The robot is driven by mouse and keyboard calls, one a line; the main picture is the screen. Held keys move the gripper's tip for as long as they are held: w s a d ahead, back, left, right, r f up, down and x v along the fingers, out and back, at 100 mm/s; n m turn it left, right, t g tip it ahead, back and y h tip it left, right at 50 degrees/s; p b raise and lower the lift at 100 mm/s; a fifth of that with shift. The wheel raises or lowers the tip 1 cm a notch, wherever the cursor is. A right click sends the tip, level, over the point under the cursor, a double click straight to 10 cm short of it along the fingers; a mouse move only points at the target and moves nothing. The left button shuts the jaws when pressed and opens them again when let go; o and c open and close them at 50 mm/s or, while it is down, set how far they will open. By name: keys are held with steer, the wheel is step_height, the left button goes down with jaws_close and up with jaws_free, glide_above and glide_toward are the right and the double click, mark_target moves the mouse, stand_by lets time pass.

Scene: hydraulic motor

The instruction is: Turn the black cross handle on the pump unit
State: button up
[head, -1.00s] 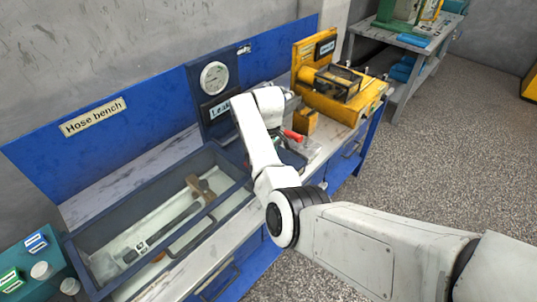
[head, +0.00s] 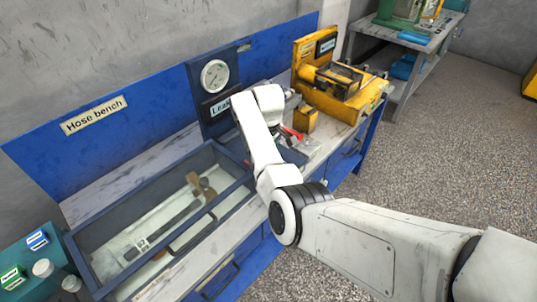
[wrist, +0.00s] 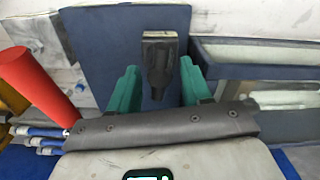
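In the wrist view my gripper (wrist: 158,82) has its two teal fingers apart. A dark, narrow handle-like part with a worn tan end (wrist: 160,50) shows between them, with a gap visible on each side. I cannot tell whether this is an arm of the black cross handle. In the head view my white wrist hides most of what lies under it, and the gripper fingers are not clear there. The yellow unit (head: 340,95) stands to the right of my wrist; no cross handle is clear on it.
A red grip (wrist: 38,88) stands close at the left of the fingers; it also shows beside my wrist (head: 292,132). A gauge panel (head: 213,90) rises behind. A blue-rimmed trough (head: 105,203) lies left. Floor right of the bench is clear.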

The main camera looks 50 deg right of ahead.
steer(key=shift+o, duration=0.3)
step_height(320, 180, up, 11)
steer(key=b, duration=0.2)
steer(key=shift+f, duration=0.15)
stand_by(0.6)
steer(key=s+a+f+m+h+b, duration=0.1)
steer(key=s+a+f, duration=0.2)
steer(key=s+f, duration=0.5)
steer(key=s+a+f+m+b, duration=0.1)
steer(key=s+a+f, duration=0.3)
steer(key=s+f, duration=0.45)
steer(key=s+a+f, duration=0.2)
steer(key=s+a, duration=0.3)
steer(key=s, duration=0.4)
steer(key=s+a+f+m+t+b, duration=0.1)
steer(key=s+a+f, duration=0.1)
steer(key=s+a, duration=0.3)
steer(key=s, duration=0.4)
steer(key=shift+s+a+y, duration=0.2)
steer(key=shift+a+y, duration=0.05)
steer(key=shift+y, duration=0.15)
